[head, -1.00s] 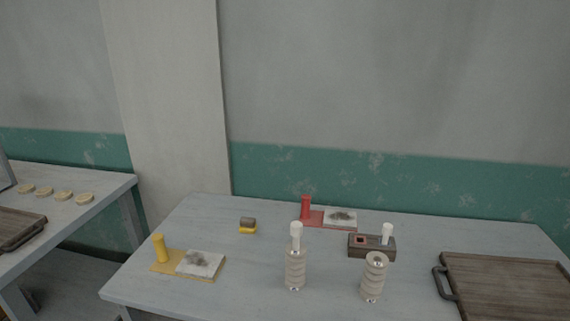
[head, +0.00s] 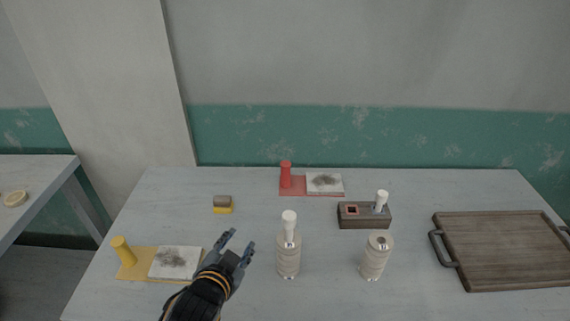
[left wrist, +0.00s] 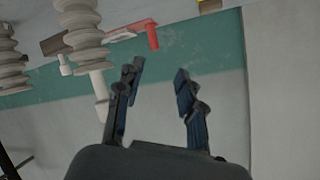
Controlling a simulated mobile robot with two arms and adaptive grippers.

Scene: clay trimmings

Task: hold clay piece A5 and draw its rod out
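A ribbed pale clay piece (head: 288,260) stands upright mid-table with a white rod (head: 289,226) sticking out of its top. A second ribbed clay piece (head: 374,262) stands to its right, with an open hole on top and no rod. I can read no A5 label on either. My left gripper (head: 238,240) is open and empty, just left of the rodded piece and apart from it. In the left wrist view, which is upside down, the gripper (left wrist: 160,72) has spread fingers, with the clay piece (left wrist: 80,22) and its rod (left wrist: 98,85) at left.
A dark block (head: 350,222) behind the pieces holds another white rod (head: 382,200). A wooden tray (head: 500,255) lies at right. Red (head: 286,175) and yellow (head: 123,251) posts stand on plates beside smudged white tiles. A small yellow-and-brown block (head: 222,204) lies at back left.

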